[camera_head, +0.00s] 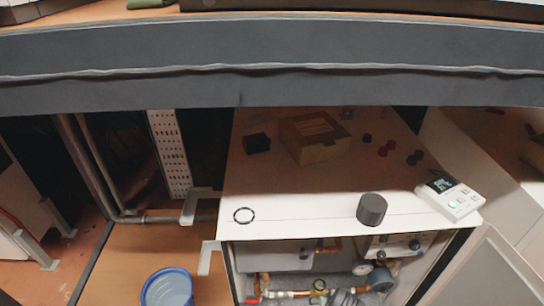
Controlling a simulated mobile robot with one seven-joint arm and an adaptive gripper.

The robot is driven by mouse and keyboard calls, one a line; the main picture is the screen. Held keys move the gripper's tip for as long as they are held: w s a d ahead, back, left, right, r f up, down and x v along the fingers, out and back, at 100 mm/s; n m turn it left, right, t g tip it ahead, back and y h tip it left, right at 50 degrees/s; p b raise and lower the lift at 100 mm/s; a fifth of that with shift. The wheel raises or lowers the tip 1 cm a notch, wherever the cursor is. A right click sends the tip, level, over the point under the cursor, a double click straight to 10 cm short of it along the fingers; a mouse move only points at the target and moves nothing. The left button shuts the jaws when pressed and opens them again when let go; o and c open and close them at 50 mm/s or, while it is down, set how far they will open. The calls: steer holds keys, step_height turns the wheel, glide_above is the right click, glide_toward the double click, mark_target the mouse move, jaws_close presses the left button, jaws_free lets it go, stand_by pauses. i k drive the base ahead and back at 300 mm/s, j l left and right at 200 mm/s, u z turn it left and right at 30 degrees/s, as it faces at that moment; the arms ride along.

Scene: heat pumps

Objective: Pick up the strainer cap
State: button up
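A dark grey, short ribbed cylinder (371,209), which looks like the strainer cap, stands on the front part of a white cabinet top (300,222), right of the middle. A thin black ring (244,215) lies flat near the left front corner of the same top, apart from the cylinder. My gripper is not in view, so I cannot see its state or its distance from the cap.
An open cardboard box (316,145), a small black box (257,143) and several small dark and red parts lie farther back. A white handheld device (449,196) lies at the right. Below are pipes, valves and a blue bucket (168,289). A dark grey band (270,60) crosses above.

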mark_target(372, 209)
steer(key=k, duration=1.2)
